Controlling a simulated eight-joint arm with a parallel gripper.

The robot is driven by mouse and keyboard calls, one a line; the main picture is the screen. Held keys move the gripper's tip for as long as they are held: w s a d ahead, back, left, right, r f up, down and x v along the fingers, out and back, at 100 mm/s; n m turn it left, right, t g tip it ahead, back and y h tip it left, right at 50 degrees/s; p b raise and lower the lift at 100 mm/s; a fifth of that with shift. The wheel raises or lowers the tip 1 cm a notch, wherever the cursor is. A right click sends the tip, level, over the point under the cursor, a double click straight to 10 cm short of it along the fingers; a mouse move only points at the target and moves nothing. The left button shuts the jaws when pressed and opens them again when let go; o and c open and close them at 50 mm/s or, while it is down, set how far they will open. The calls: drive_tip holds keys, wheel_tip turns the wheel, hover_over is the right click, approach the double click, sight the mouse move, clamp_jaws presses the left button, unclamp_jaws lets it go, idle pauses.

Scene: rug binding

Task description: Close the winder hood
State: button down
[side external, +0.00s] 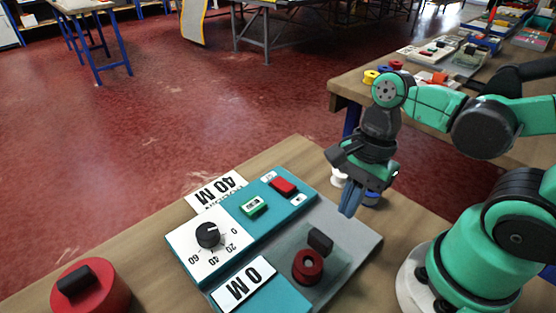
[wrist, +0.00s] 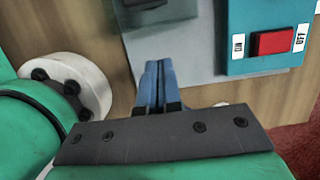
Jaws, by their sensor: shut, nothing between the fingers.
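The winder (side external: 255,212) is a teal and grey panel on the wooden table. Its clear hood (side external: 338,268) shows as a faint see-through shape around a red spool (side external: 308,267), with a black handle (side external: 320,240) at its far side. I cannot tell how far the hood is open. My gripper (side external: 349,208) points down, shut and empty, above the panel's far right edge, apart from the handle. In the wrist view, its blue fingers (wrist: 154,72) are together before the grey plate (wrist: 185,45); a dark piece shows at the top edge.
The panel carries a dial (side external: 209,235), a green button (side external: 253,206) and a red button (side external: 283,187). A red round object with a black grip (side external: 90,288) stands at the lower left.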

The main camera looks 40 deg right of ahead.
drive_tip(key=v, duration=0.9)
drive_tip(key=w+d+f+n+t+h, duration=0.1)
drive_tip(key=w+n+t, duration=0.6)
drive_tip(key=n, duration=1.1)
wheel_tip(320, 180, down, 2)
drive_tip(key=shift+w+d+f+h, duration=0.1)
drive_tip(key=shift+w+d+h, duration=0.2)
drive_tip(key=shift+w+h, duration=0.5)
